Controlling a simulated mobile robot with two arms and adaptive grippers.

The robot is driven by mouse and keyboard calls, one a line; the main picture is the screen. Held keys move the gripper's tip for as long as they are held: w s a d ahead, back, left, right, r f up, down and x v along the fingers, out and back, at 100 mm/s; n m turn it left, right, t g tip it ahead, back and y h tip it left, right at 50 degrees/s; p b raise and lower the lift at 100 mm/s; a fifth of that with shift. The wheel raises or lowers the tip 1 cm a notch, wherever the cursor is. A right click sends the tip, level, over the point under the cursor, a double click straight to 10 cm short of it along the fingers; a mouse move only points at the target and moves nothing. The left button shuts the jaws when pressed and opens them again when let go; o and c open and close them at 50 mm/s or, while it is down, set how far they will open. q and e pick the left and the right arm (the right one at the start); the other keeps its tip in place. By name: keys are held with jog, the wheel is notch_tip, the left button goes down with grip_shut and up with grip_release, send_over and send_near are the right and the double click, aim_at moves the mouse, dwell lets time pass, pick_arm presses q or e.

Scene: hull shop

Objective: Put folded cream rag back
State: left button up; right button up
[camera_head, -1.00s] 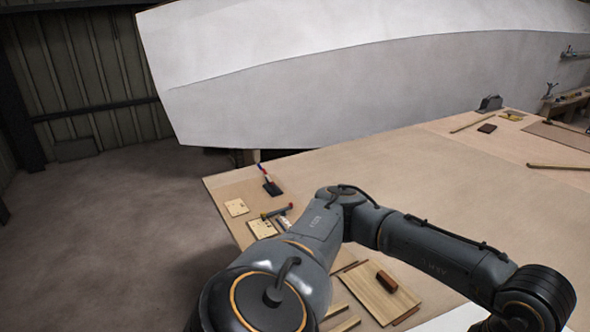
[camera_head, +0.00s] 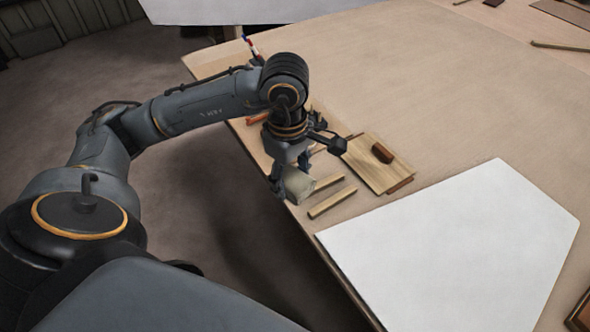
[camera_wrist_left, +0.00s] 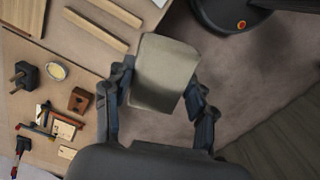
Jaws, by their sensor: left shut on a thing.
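My left gripper (camera_head: 290,178) is shut on the folded cream rag (camera_head: 299,184), a pale block-like bundle. In the left wrist view the rag (camera_wrist_left: 163,73) sits between the two fingers of the left gripper (camera_wrist_left: 158,92). In that view the floor shows behind most of the rag, beside the table edge. In the head view the gripper is at the table's left edge, by two wooden strips. The gripper hides part of the rag there. My right gripper is not in view.
On the table lie wooden strips (camera_head: 332,202), a board (camera_head: 377,165) with a brown block (camera_head: 382,153) on it, and a large white sheet (camera_head: 460,250). The left wrist view shows a dark plug-like object (camera_wrist_left: 24,76), a small yellow-topped dish (camera_wrist_left: 57,71) and a brown block (camera_wrist_left: 79,100).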

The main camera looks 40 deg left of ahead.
pick_arm(q)
jog(key=a+f+n+b, duration=0.1)
jog(key=a+n, duration=0.1)
jog(key=n, duration=0.2)
jog(key=a+f+n, duration=0.1)
jog(key=a+n, duration=0.1)
jog(key=n, duration=0.2)
jog(key=a+f+n+b, duration=0.1)
jog(key=a+n, duration=0.1)
jog(key=n, duration=0.2)
jog(key=shift+s+a+n+b, duration=0.1)
jog(key=shift+n+b, duration=0.2)
jog(key=w+f, duration=0.3)
jog(key=w, duration=0.1)
jog(key=w+f+n+p, duration=0.1)
jog(key=w+f, duration=0.2)
jog(key=w, duration=0.1)
jog(key=w+a+f+n+p, duration=0.1)
jog(key=w+f, duration=0.2)
jog(key=w, duration=0.2)
jog(key=shift+w+f, duration=0.45)
jog(key=shift+f, duration=0.25)
notch_tip(320, 180, down, 2)
jog(key=shift+f+p, duration=0.2)
jog(key=shift+p, duration=0.35)
jog(key=shift+f, duration=0.15)
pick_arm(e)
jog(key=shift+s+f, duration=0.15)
